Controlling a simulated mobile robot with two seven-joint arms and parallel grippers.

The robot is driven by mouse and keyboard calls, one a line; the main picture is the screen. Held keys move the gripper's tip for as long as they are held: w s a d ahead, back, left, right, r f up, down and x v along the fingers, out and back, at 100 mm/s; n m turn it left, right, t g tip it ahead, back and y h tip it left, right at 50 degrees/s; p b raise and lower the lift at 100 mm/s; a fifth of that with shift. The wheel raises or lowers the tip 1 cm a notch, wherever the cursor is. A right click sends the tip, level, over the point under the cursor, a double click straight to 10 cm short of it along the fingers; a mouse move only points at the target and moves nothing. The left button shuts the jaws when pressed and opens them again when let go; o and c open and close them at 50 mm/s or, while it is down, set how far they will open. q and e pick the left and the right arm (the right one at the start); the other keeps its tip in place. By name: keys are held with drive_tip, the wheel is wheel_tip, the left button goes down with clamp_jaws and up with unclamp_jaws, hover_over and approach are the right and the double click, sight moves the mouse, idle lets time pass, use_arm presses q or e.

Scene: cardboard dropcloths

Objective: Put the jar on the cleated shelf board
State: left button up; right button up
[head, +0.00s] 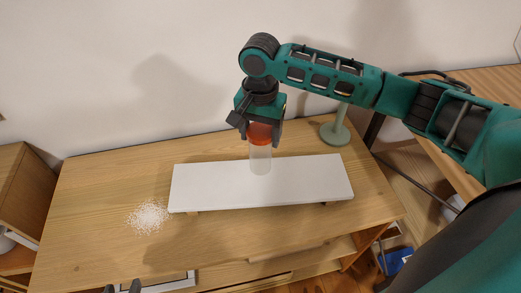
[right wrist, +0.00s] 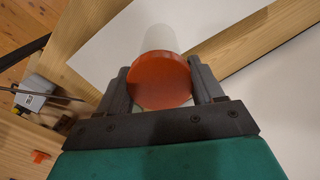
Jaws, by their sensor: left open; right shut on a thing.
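The jar (head: 260,160) has a clear, whitish body and an orange-red lid. My right gripper (head: 259,128) is shut on the jar at its lid, holding it upright, lid up, over the middle of the white cleated shelf board (head: 310,184). I cannot tell whether the jar's base touches the board. In the right wrist view the lid (right wrist: 162,80) sits between the two fingers, with the board (right wrist: 105,60) behind it. The board lies on the wooden cabinet top, raised slightly on cleats. My left gripper (head: 123,287) shows only its tips at the bottom edge, apart and empty.
A pile of white grains (head: 148,216) lies on the cabinet top (head: 95,190), left of the board. A pale green stand (head: 335,132) is behind the board's right end. A drawer or shelf opening shows at the cabinet's front. The board is bare on both sides of the jar.

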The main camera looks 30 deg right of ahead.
wheel_tip(320, 180, down, 5)
drive_tip(key=shift+f+b, duration=0.15)
drive_tip(key=shift+b, duration=0.35)
drive_tip(key=shift+f, duration=0.2)
drive_tip(key=o, duration=1.4)
drive_tip(key=shift+f, duration=0.1)
drive_tip(key=shift+o, duration=0.2)
wheel_tip(320, 180, up, 12)
drive_tip(key=shift+r+p, duration=0.15)
drive_tip(key=shift+p, duration=0.9)
drive_tip(key=shift+a, duration=0.1)
